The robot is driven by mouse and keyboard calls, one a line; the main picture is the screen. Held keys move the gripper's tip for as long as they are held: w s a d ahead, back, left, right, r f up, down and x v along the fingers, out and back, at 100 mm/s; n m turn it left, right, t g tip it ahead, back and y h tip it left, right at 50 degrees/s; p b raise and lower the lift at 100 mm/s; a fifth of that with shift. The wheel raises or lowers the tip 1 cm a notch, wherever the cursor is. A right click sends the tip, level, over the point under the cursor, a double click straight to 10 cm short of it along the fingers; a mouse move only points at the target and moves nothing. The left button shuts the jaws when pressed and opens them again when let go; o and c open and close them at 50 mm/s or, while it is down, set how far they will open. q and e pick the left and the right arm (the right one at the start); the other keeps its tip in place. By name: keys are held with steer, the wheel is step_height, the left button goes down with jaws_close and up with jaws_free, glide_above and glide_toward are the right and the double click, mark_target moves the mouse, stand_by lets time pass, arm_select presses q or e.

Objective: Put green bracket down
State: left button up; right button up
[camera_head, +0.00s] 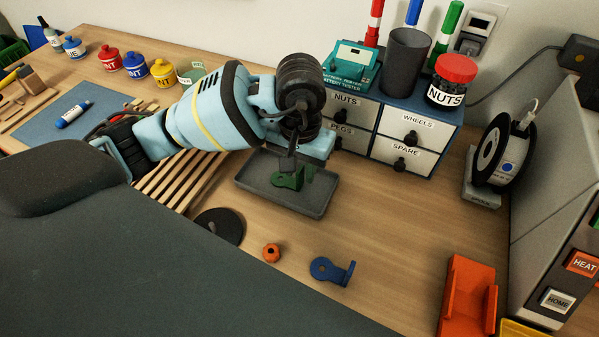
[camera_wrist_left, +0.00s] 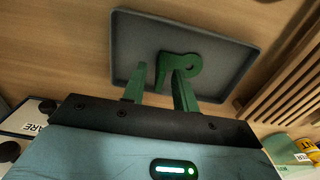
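The green bracket (camera_head: 290,181) is at the dark grey tray (camera_head: 318,203), under my left gripper (camera_head: 291,163). In the left wrist view the bracket (camera_wrist_left: 187,64) shows a flat rounded plate with a hole and a raised tab, within the outline of the tray (camera_wrist_left: 232,57). My left gripper (camera_wrist_left: 158,70) points down over it, with its two fingers apart. The tab shows between the fingertips, with a gap seen on each side. The fingers hide part of the bracket, so I cannot tell exactly how it rests. My right gripper is not in view.
A blue bracket (camera_head: 332,271), an orange ring (camera_head: 271,252) and a black disc (camera_head: 219,228) lie in front of the tray. The drawer cabinet (camera_head: 417,146) stands behind it. A slatted wooden rack (camera_head: 180,185) is left. Bare table lies right of the tray.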

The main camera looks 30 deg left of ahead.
arm_select(q)
step_height(320, 180, up, 9)
steer(key=shift+r, duration=0.1)
steer(key=shift+r+p, duration=0.3)
steer(key=shift+r, duration=0.05)
stand_by(0.3)
